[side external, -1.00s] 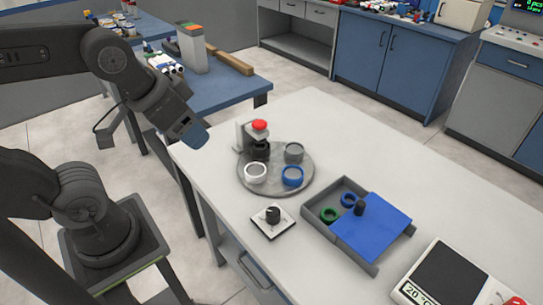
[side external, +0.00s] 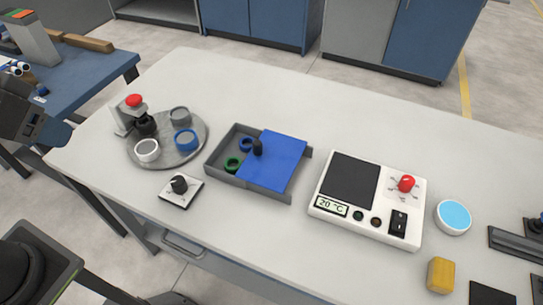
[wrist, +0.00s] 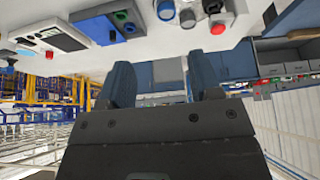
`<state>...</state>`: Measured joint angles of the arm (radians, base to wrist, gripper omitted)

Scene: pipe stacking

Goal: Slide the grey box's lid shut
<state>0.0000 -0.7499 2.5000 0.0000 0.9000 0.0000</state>
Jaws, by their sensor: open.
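The grey box (side external: 222,179) sits mid-table in the side view. Its blue lid (side external: 280,160) covers the right part, with a black knob (side external: 258,147) near the lid's left edge. The left part is uncovered and shows a green ring (side external: 232,164) and a blue ring (side external: 246,144) inside. The lid (wrist: 95,28) also shows at the top left of the wrist view, upside down. My gripper (wrist: 162,82) is open and empty, its two blue fingers apart, away from the box. In the side view only a dark part of it shows at the left edge; its fingertips are unclear.
A round grey turntable (side external: 165,158) with several cups and a red-topped piece stands left of the box. A dial plate (side external: 181,190) lies in front. A white hotplate (side external: 366,195) stands close on the right. A yellow block (side external: 441,275) is farther right. The back of the table is clear.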

